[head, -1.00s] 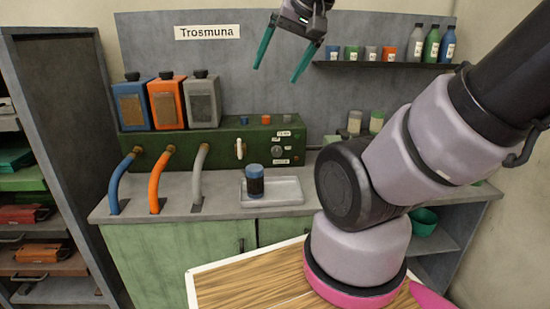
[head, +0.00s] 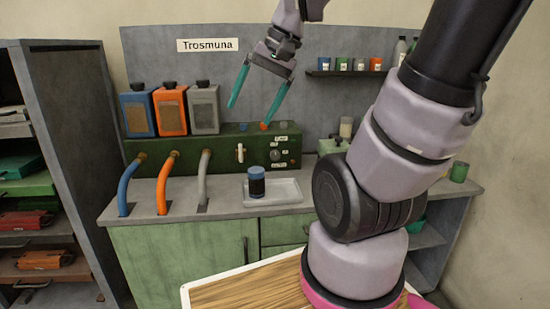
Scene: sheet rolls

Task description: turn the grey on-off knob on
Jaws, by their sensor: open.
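The grey knob (head: 275,155) is small and round on the front of the green machine panel (head: 220,160), with small white labels near it. Which way it is turned is too small to tell. My gripper (head: 248,116) has two teal fingers, spread and empty. It hangs above the panel, up and left of the knob in the head view. The right fingertip overlaps the small orange button on the panel's top in the picture; I cannot tell if they touch.
A white lever (head: 240,152) is left of the knob. Blue, orange and grey hoses (head: 163,185) run down at left, under three canisters (head: 171,110). A shelf (head: 345,73) with small cups is behind.

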